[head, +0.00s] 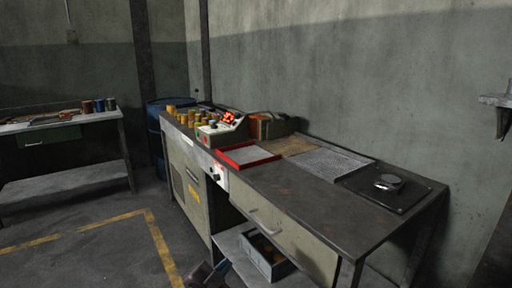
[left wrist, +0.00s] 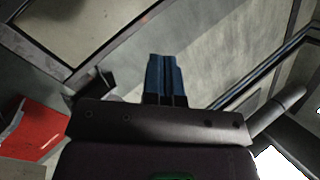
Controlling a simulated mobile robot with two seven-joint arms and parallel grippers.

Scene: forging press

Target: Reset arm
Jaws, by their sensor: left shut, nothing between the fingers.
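My left gripper (head: 218,268) shows only in part at the bottom edge of the head view, low in front of the workbench (head: 330,205). In the left wrist view its two blue fingers (left wrist: 164,60) are pressed together with nothing between them. They are apart from the bench and touch nothing that I can see. Most of my left arm is outside the head view. My right gripper is in neither view.
The workbench carries a red-rimmed tray (head: 247,156), a control box (head: 222,130), several small cans and a dark plate (head: 385,190). A grey bin (head: 266,254) sits on its lower shelf. The floor with yellow lines (head: 155,245) at left is clear.

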